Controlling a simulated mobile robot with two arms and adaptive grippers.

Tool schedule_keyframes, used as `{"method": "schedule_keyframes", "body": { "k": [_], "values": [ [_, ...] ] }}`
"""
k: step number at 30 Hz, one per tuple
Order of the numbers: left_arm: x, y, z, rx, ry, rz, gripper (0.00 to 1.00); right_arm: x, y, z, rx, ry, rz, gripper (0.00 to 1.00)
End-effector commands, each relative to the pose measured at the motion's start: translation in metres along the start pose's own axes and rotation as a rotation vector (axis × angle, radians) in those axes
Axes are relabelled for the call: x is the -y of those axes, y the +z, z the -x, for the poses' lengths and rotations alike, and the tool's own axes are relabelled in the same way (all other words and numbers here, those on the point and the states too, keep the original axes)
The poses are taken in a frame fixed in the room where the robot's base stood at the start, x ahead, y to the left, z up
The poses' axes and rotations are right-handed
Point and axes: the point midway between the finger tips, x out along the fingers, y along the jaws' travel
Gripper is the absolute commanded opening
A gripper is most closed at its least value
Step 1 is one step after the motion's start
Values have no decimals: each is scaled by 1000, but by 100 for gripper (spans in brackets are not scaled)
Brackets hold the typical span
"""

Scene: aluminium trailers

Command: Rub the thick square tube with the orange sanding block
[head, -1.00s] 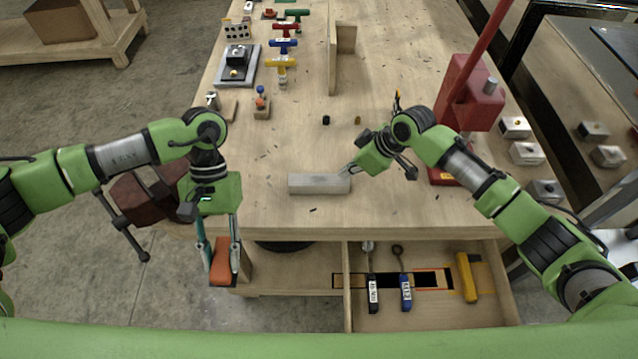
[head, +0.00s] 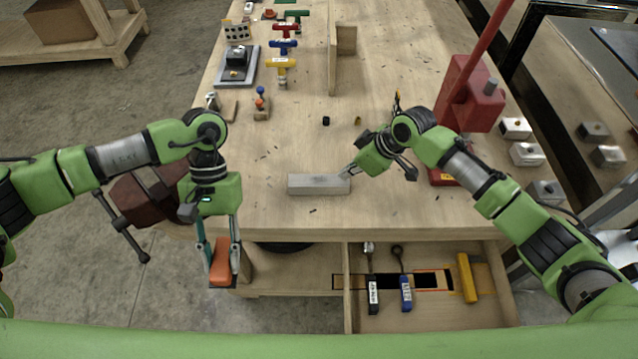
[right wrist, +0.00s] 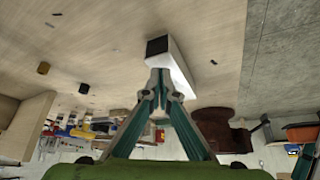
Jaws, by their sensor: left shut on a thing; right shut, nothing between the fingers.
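The thick square tube (head: 312,184) is a grey metal bar lying flat near the front edge of the bench. In the right wrist view the tube (right wrist: 180,68) shows its dark open end just beyond my fingertips. My left gripper (head: 221,272) is shut on the orange sanding block (head: 221,262) and holds it in front of the bench, left of the tube. My right gripper (head: 347,173) is shut and empty, its fingertips at the tube's right end; it also shows in the right wrist view (right wrist: 161,92). I cannot tell whether the fingertips touch the tube.
An open drawer (head: 440,310) below the bench edge holds tools. A dark red vise (head: 150,197) sits at the bench's front left, and a red press (head: 470,92) stands at right. The bench top (head: 300,140) around the tube is mostly clear.

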Motion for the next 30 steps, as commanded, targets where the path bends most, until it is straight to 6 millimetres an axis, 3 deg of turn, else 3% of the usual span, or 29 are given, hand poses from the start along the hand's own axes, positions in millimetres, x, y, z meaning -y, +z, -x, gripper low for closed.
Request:
{"method": "schedule_keyframes", "body": {
  "k": [20, 30],
  "values": [
    [0, -4, -6, 0, 0, 0, 10, 0, 6, -11, 0, 0, 0, 0],
    [0, 6, 10, 0, 0, 0, 10, 0, -3, 6, 0, 0, 0, 0]
  ]
}}
